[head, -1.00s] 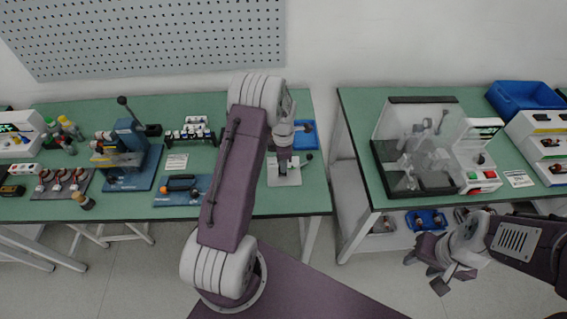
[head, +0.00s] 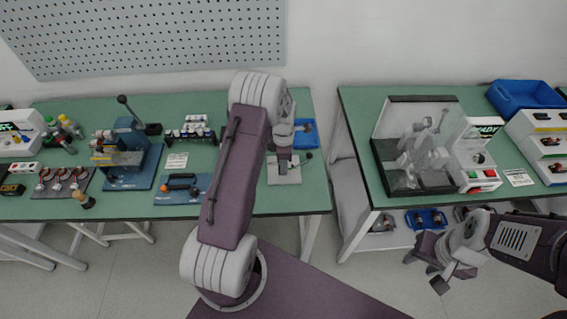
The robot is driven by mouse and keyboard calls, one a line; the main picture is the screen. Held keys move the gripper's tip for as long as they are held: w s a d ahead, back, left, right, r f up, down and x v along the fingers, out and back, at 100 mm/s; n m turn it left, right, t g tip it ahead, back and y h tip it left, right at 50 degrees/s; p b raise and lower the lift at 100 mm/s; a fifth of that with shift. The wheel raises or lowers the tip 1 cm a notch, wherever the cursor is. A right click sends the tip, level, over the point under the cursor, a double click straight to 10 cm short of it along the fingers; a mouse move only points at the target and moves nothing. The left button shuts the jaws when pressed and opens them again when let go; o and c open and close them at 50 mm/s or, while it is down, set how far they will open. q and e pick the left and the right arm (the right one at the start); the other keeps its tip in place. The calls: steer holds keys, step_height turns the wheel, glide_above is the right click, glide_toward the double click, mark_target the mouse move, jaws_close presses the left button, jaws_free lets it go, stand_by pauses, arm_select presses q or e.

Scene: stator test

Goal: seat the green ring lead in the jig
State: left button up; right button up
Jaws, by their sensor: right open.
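My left gripper (head: 284,166) points down over a small pale plate (head: 286,177) near the right end of the left table. The plate has a dark-knobbed lever beside it and looks like the jig, but my arm and gripper cover much of it. I cannot make out the green ring lead; it may be hidden at the gripper or too small to see. Whether the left jaws are open or shut does not show. My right gripper (head: 436,272) is open and empty, in front of the right table and below its top.
A blue tray (head: 311,138) lies just behind the plate. A blue-based press (head: 130,150) and a rack of small parts (head: 190,134) stand further left. The right table holds a clear-covered tester (head: 420,145) and a blue bin (head: 525,95). A gap separates the tables.

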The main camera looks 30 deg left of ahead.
arm_select(q)
step_height(320, 180, up, 9)
steer(key=shift+b, duration=0.35)
stand_by(0.7)
steer(key=s+d+r+m+t, duration=0.1)
steer(key=s+d+r+m, duration=0.4)
steer(key=d+r, duration=0.25)
steer(key=s+d+f+m, duration=0.1)
steer(key=s+f+m, duration=0.1)
steer(key=s+m, duration=0.4)
steer(key=s+d+f+m, duration=0.2)
steer(key=s+m, duration=0.5)
steer(key=m, duration=0.6)
steer(key=shift+s+d+f, duration=0.25)
steer(key=shift+d+f, duration=0.05)
steer(key=shift+f, duration=0.05)
